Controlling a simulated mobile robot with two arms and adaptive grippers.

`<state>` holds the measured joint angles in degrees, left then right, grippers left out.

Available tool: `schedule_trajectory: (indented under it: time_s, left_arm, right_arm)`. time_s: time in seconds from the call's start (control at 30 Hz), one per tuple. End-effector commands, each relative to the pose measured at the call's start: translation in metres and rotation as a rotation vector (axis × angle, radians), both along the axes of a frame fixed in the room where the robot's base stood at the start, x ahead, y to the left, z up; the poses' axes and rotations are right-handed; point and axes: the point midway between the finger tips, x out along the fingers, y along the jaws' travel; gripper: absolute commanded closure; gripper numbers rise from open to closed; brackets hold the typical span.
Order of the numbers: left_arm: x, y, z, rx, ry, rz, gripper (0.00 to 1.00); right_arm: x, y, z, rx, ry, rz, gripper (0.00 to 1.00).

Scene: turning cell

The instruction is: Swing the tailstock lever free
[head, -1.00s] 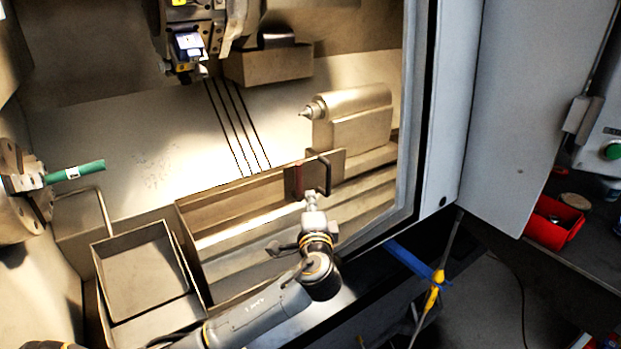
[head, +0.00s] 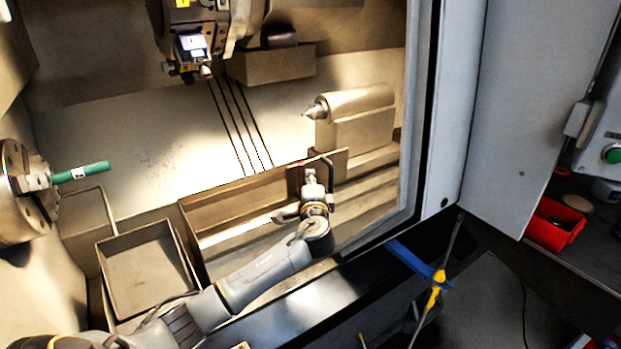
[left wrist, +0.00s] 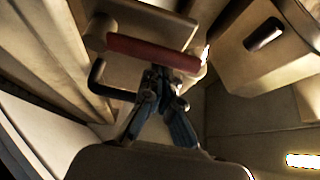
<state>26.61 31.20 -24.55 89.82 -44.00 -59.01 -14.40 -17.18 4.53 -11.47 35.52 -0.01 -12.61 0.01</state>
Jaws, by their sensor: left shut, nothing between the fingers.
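The tailstock (head: 355,103) stands at the right inside the machine, its pointed centre facing left. Below it is a red bar (left wrist: 150,52), which looks like the lever's grip, lying across the upper middle of the left wrist view. A dark bent bar (head: 329,166) is beside it and also shows in the left wrist view (left wrist: 97,78). My left gripper (head: 311,173) is shut and empty. Its fingertips (left wrist: 163,78) are at or just short of the red bar; I cannot tell whether they touch. In the head view my gripper largely hides the red bar. My right gripper is not in view.
The turret (head: 192,45) hangs at the upper left. A chuck (head: 22,195) holds a green bar (head: 82,171) at the far left. An open tray (head: 143,268) sits left of my left arm. The grey door (head: 448,110) and its frame bound the right side.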

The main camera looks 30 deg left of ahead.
Motion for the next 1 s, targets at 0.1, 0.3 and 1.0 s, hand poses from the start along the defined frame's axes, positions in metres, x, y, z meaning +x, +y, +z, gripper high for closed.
schedule_trajectory:
  time_s: [0.1, 0.3, 1.0]
  left_arm:
    - [0.0, 0.0, 0.0, 0.0, 0.0, 0.0, 1.0]
    - [0.0, 0.0, -0.001, -0.001, -0.005, 0.0, 1.0]
    - [-0.005, 0.002, -0.001, -0.05, -0.12, 0.001, 1.0]
  right_arm:
    - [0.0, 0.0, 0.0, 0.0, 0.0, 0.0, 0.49]
    - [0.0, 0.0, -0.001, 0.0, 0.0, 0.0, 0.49]
    - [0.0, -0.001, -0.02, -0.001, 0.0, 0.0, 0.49]
